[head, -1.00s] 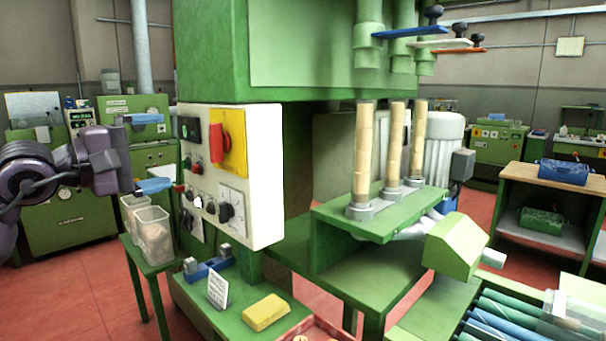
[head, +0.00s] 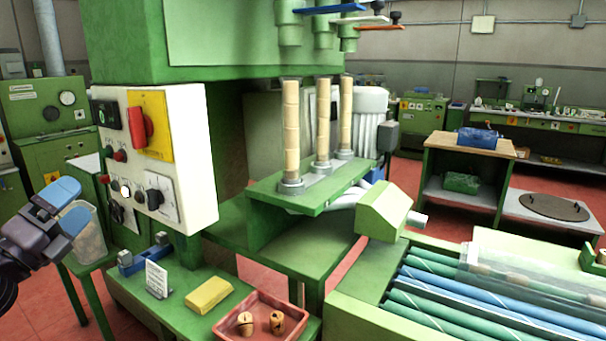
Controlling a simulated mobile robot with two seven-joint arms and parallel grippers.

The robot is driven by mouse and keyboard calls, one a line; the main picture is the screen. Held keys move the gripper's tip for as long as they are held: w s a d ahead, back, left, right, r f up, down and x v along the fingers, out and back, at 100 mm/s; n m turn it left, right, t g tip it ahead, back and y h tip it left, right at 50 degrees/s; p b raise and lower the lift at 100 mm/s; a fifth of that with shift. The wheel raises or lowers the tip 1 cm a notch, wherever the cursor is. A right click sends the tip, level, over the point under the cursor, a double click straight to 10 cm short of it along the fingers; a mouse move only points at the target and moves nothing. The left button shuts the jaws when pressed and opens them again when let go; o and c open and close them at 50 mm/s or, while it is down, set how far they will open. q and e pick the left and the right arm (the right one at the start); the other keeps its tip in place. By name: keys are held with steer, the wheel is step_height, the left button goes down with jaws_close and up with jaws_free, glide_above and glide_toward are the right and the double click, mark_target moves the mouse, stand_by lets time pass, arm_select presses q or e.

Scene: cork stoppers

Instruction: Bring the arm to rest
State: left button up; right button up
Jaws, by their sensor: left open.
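My left gripper (head: 65,205) is at the left edge of the head view, with blue fingertips and a dark purple-grey body. It is open, with nothing seen between its fingers. It is in front of a clear plastic bin (head: 82,232) and to the left of the white control panel (head: 160,165), apart from the panel. The panel carries a red switch on a yellow plate (head: 152,125), knobs and buttons. My right gripper is not in view.
A green machine holds several cork columns (head: 291,130). Below the panel, a green shelf bears a yellow block (head: 209,295), a small white sign (head: 157,279) and a red tray (head: 286,303) with two corks. Rollers (head: 470,310) lie at lower right. Red floor shows between machines.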

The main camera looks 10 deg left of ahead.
arm_select(q)
steer(key=s+d+f+n+g+y+p, duration=0.1)
steer(key=s+f+n+g+y, duration=0.25)
steer(key=f+n, duration=0.75)
steer(key=s+d+f+n+g+y, duration=0.15)
steer(key=f+n+y, duration=0.25)
steer(key=f+n, duration=0.7)
steer(key=s+d+f+n+g+h+p, duration=0.2)
steer(key=s+d+f+n+g, duration=0.2)
steer(key=s+d+f, duration=1.2)
steer(key=shift+s+d+f+n+g+p, duration=0.25)
steer(key=shift+s+f+g, duration=0.55)
steer(key=shift+f, duration=1.25)
steer(key=shift+w+h, duration=0.25)
